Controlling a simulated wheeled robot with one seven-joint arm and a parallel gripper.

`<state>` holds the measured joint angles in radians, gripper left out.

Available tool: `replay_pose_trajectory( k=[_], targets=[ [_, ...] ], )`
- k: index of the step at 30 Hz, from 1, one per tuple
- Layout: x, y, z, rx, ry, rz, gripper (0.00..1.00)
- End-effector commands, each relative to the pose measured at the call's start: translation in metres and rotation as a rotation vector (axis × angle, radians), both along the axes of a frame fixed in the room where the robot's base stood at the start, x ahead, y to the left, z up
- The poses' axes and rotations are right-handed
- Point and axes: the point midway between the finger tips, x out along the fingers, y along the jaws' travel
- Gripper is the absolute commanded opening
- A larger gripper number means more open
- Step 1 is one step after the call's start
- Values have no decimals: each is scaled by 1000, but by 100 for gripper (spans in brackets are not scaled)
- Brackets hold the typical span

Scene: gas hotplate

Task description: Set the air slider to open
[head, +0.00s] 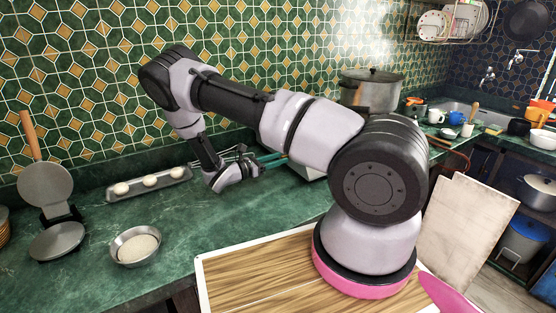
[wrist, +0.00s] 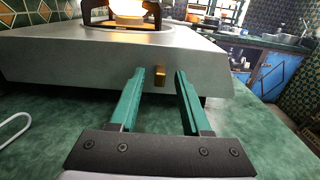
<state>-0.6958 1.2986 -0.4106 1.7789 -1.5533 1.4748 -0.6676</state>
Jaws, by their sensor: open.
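The gas hotplate (wrist: 70,66) fills the upper part of the wrist view, with its pale metal front panel facing me. A small brass-coloured block (wrist: 160,77), which looks like the air slider, sits on that panel. My gripper (wrist: 158,72) is open, its two green fingers pointing at the panel. The block shows in the gap between the fingertips; I cannot tell whether they touch it or stop short. In the head view my gripper (head: 274,159) is low over the counter, and my arm hides most of the hotplate (head: 309,171).
A large pot (head: 371,91) stands behind my arm. On the green counter (head: 200,235) are a tray with dough balls (head: 150,182), a bowl of pale grain or flour (head: 135,247) and a round hinged press (head: 50,215). A white loop (wrist: 14,130) lies left of my fingers.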

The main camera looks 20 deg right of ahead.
Motion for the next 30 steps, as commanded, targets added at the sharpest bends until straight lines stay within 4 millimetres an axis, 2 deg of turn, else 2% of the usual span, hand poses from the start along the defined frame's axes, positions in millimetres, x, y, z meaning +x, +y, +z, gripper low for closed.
replay_pose_trajectory(
  k=[9, 11, 13, 14, 30],
  targets=[
    [1, -4, 0, 0, -1, 0, 48],
    [1, -3, 0, 0, -1, 0, 28],
    [1, -3, 0, 0, -1, 0, 2],
    [1, -3, 0, 0, -1, 0, 0],
    [1, -3, 0, 0, -1, 0, 0]
  ],
)
